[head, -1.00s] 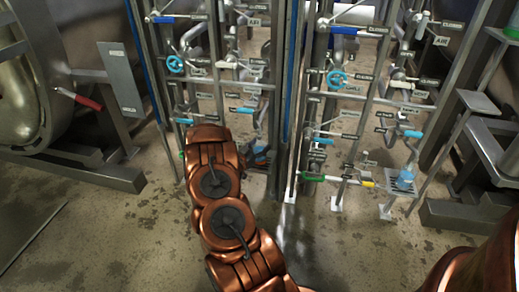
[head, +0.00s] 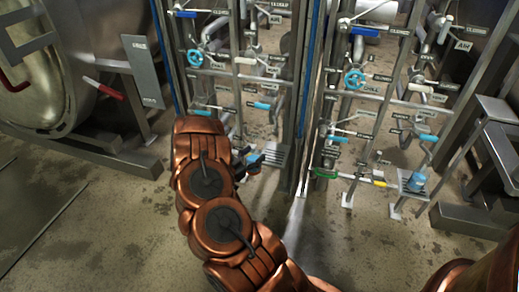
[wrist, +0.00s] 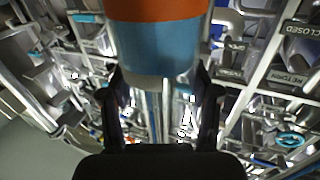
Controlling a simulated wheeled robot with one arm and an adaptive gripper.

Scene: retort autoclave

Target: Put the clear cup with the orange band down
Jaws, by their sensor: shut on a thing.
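The clear cup with the orange band (wrist: 158,50) fills the top middle of the wrist view, its lower part blue. My gripper (wrist: 163,84) is shut on it, with one dark finger on each side. The cup's top is cut off by the picture edge.
A blue cup-like thing (head: 416,181) stands on another small shelf (head: 409,190) at the right. Pipe racks with valves, a blue handwheel (head: 355,80) and a green handle (head: 326,174) stand ahead. A large vessel (head: 45,80) is at the left. The floor (head: 110,220) at the lower left is open.

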